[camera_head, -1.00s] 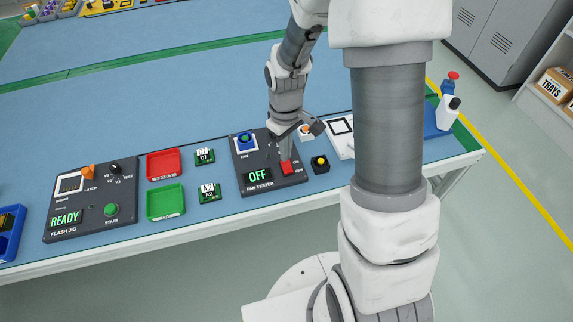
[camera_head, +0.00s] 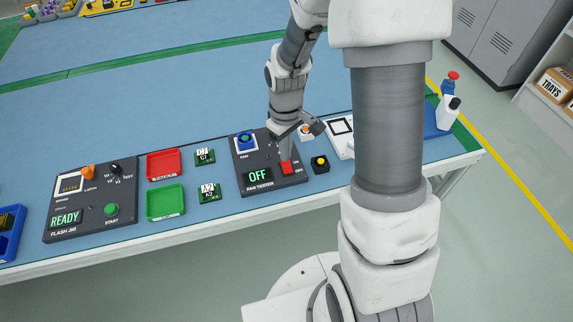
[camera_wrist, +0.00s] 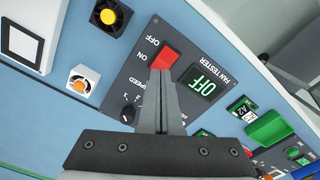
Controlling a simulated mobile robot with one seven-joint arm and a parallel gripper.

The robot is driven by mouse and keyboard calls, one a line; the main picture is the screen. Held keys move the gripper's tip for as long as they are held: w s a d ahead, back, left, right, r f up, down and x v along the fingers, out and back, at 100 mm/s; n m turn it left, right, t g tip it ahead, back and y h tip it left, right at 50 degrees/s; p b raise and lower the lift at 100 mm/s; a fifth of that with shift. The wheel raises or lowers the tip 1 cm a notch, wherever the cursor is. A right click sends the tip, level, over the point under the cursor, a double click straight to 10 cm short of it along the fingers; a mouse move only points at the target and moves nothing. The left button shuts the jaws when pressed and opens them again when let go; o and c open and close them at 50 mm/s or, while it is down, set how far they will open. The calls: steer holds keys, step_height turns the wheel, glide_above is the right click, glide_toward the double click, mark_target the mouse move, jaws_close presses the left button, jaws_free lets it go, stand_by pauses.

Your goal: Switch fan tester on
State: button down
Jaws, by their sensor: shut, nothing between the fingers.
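The fan tester (camera_head: 255,190) is a dark panel near the table's front edge, and its display (camera_head: 258,177) reads OFF. A red rocker switch (camera_head: 288,168) sits at its right, with ON and OFF marks beside it. In the wrist view the switch (camera_wrist: 166,57) and the OFF display (camera_wrist: 203,87) show clearly. My gripper (camera_wrist: 161,72) is shut and empty. Its fingertips are at the switch's lower edge in the wrist view, on the ON side; I cannot tell whether they touch it. A blue fan (camera_head: 245,141) sits at the panel's top left.
Left of the tester are green circuit boards (camera_head: 209,193), a red tray (camera_head: 163,164), a green tray (camera_head: 166,202) and the flash jig (camera_head: 92,205).

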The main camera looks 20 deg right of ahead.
steer(key=shift+f+b, duration=0.75)
steer(key=shift+f, duration=0.2)
stand_by(0.5)
steer(key=shift+r+p, duration=2.8)
steer(key=shift+r, duration=0.7)
steer(key=shift+r, duration=0.1)
steer(key=s+r+m+t+p, duration=0.1)
steer(key=s+r, duration=0.2)
steer(key=r, duration=0.5)
steer(key=s+r+m+t+p, duration=0.1)
steer(key=s+r+m+t, duration=0.1)
steer(key=r, duration=0.6)
steer(key=s+r+m+t+p, duration=0.1)
steer(key=s+r+m+t, duration=0.1)
steer(key=s+r, duration=0.9)
steer(key=shift+s+m+t+p, duration=0.2)
steer(key=shift+m+t+p, duration=0.15)
steer(key=shift+m, duration=0.15)
